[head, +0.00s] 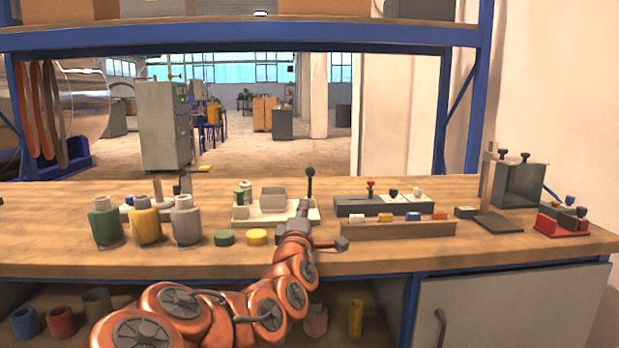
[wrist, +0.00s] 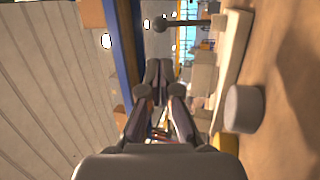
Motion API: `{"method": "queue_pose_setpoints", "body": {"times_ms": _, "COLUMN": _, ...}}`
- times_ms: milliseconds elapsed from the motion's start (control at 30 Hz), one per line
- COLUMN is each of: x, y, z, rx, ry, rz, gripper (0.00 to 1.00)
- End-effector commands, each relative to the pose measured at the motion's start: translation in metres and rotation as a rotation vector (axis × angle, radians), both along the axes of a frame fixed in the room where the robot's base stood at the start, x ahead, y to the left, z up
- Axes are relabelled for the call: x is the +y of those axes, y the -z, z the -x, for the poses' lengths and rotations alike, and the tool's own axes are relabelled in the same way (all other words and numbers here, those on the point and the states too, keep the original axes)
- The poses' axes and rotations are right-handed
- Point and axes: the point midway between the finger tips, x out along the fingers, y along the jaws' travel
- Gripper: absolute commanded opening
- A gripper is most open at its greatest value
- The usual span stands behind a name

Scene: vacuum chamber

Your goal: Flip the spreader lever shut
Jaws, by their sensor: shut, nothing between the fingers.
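The spreader lever (head: 310,182) is a dark rod with a black ball knob. It stands upright at the right end of a pale base (head: 243,213) that carries a grey box-like block (head: 272,197). In the wrist view, which is turned sideways, the lever (wrist: 186,23) shows beyond the fingertips, with its knob toward the left. My gripper (head: 302,207) is in front of the base, near the lever's foot. In the wrist view my gripper (wrist: 158,70) has its fingers together, empty and apart from the lever. My gripper hides part of the base.
Several wrapped jars (head: 146,222) stand further left. A long wooden rack (head: 398,230) and a grey switch box (head: 365,207) are to the right. A shelf (head: 240,38) spans above. A grey round piece (wrist: 243,108) is close in the wrist view.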

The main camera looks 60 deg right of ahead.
Motion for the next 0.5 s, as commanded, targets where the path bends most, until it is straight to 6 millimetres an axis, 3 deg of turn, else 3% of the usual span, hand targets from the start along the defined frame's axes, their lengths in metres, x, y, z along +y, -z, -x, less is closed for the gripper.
{"method": "queue_pose_setpoints", "body": {"times_ms": 500, "x": -0.035, "y": -0.011, "z": -0.017, "rx": -0.002, "ry": 0.003, "rz": 0.001, "gripper": 0.00}}
